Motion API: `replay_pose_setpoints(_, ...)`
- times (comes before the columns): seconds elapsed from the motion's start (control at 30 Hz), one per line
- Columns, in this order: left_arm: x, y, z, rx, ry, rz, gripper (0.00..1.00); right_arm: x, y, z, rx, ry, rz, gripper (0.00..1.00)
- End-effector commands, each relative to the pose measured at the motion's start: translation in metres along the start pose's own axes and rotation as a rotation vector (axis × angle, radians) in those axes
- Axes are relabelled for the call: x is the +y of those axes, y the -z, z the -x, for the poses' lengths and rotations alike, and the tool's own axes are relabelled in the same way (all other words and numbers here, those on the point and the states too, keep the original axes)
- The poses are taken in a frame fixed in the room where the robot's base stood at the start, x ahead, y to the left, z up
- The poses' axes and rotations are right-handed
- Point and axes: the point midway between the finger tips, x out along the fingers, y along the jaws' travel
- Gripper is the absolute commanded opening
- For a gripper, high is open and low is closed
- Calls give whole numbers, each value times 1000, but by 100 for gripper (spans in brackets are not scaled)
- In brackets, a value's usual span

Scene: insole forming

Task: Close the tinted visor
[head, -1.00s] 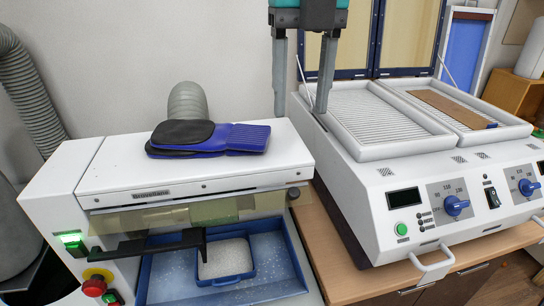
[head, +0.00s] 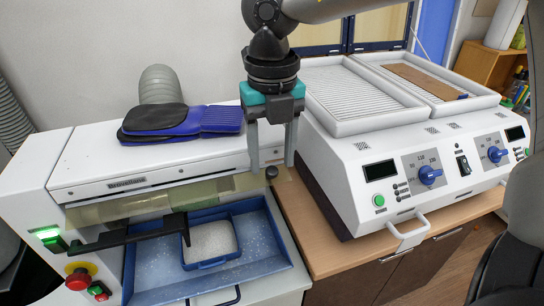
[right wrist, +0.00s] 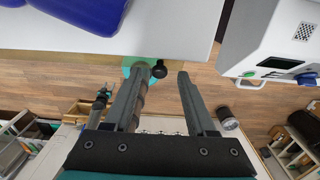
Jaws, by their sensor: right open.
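The tinted visor (head: 150,206) is a see-through yellowish strip along the front of the white machine (head: 85,165). It sits under the machine's top edge, and the space below it is uncovered. A dark round knob (head: 271,172) is at its right end; the knob also shows in the right wrist view (right wrist: 159,69). My right gripper (head: 271,163) points down at the machine's right front corner. Its fingers are apart and empty, one on each side of the knob in the head view. I cannot tell whether they touch it. My left gripper is out of view.
A blue tray (head: 265,225) with a smaller blue bin (head: 238,240) of white granules sits below the visor. A black bar (head: 125,237) crosses above the tray. A white heating unit (head: 350,150) stands close on the right.

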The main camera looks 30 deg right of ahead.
Motion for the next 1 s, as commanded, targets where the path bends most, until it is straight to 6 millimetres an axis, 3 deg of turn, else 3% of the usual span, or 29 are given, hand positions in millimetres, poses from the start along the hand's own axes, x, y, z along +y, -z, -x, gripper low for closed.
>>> replay_pose_setpoints(0.43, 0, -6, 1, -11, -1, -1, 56, 0, 0, -11, 0, -1, 1, 57)
replay_pose_setpoints(0.93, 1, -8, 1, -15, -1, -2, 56, 0, 0, -11, 0, 0, 1, 1)
replay_pose_setpoints(1.0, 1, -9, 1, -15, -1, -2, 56, 0, 0, -11, 0, 0, 1, 0)
